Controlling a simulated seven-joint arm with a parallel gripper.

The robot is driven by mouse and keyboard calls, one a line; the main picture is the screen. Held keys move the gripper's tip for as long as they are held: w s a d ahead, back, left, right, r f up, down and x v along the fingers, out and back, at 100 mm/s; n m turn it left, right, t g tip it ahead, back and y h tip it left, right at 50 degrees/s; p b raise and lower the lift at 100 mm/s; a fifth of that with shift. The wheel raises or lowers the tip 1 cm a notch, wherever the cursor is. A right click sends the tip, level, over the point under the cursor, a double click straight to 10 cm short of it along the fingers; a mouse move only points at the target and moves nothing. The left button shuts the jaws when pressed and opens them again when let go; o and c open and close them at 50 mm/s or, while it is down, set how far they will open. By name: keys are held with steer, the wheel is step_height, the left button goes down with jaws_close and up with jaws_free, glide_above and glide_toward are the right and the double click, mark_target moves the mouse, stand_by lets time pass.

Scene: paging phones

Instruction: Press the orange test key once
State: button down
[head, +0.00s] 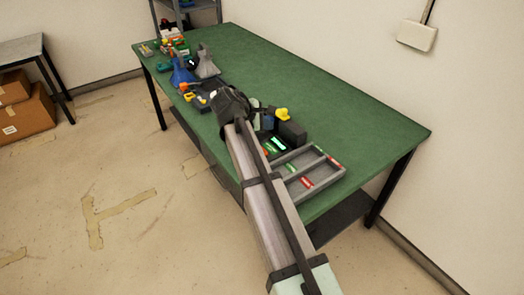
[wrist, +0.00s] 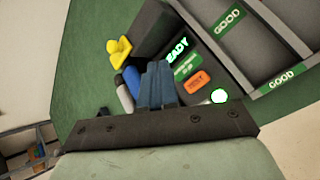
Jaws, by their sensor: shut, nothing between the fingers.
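The orange test key (wrist: 195,81) shows in the wrist view, on a dark device (wrist: 151,30) with a lit green display reading "READY" (wrist: 177,50). A small green label (wrist: 187,67) lies between display and key, and a round green light (wrist: 218,96) glows beyond the key. My gripper (wrist: 158,68) is shut and empty. Its fingertips appear just left of the key in the wrist view; their height above the device is unclear. In the head view the device (head: 292,133) stands right of my gripper, and I cannot make out the key there.
A grey divided tray (head: 335,175) with green "GOOD" labels (wrist: 229,19) lies beside the device. A yellow piece (wrist: 119,48), a blue cylinder (wrist: 133,79) and a grey one (wrist: 124,97) are close to my fingers. The green table (head: 350,110) is clear behind; tools crowd its far left.

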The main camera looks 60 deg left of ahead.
steer(key=shift+s+a+r, duration=0.15)
steer(key=shift+s+a, duration=0.5)
steer(key=shift+a, duration=0.25)
steer(key=shift+f, duration=4.4)
steer(key=shift+f, duration=0.2)
steer(key=shift+f, duration=0.25)
steer(key=shift+f, duration=0.45)
steer(key=shift+r, duration=0.9)
